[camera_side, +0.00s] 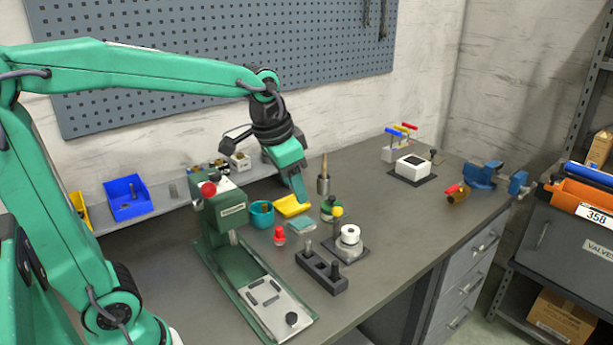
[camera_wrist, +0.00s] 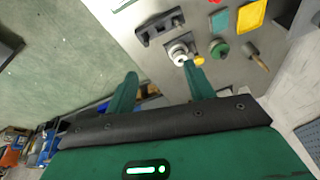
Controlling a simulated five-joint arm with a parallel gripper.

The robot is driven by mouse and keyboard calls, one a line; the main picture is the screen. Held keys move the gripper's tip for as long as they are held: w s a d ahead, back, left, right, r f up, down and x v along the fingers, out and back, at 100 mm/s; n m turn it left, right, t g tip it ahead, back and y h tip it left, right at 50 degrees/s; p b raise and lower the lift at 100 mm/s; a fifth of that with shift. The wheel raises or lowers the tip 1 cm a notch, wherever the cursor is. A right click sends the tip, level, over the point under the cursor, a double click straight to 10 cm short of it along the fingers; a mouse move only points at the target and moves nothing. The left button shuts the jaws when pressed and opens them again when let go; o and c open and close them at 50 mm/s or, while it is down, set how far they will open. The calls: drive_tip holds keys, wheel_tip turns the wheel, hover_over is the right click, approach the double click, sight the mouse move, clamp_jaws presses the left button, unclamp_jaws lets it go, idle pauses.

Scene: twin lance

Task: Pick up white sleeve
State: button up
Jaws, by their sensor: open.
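The white sleeve (camera_side: 350,235) is a short white round piece that stands upright on a dark square plate (camera_side: 346,252) near the front of the bench. In the wrist view the white sleeve (camera_wrist: 179,54) lies beyond my fingertips, nearer the right finger. My gripper (camera_side: 299,194) points down above the bench, up and to the left of the sleeve in the side view. In the wrist view my gripper (camera_wrist: 161,82) has its two green fingers wide apart with nothing between them. The gripper does not touch the sleeve.
A dark block with pegs (camera_side: 321,270) stands just left of the sleeve. A green press (camera_side: 232,215), a red-topped piece (camera_side: 279,236), a yellow tray (camera_side: 291,206) and a green-and-yellow piece (camera_side: 331,208) are close by. The bench to the right is mostly clear.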

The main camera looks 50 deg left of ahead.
drive_tip(key=w+f+m+g, duration=0.2)
drive_tip(key=w+f, duration=0.2)
drive_tip(key=w, duration=0.6)
drive_tip(key=m+g, duration=0.1)
drive_tip(key=m, duration=0.1)
hover_over(351, 232)
wheel_tip(351, 232, down, 12)
drive_tip(key=shift+s+d+f, duration=0.2)
drive_tip(key=shift+f, duration=0.35)
drive_tip(key=shift+s+d+f, duration=0.15)
drive_tip(key=shift+s+f, duration=0.05)
drive_tip(key=shift+f, duration=0.35)
drive_tip(key=shift+f, duration=2.6)
drive_tip(key=c, duration=0.8)
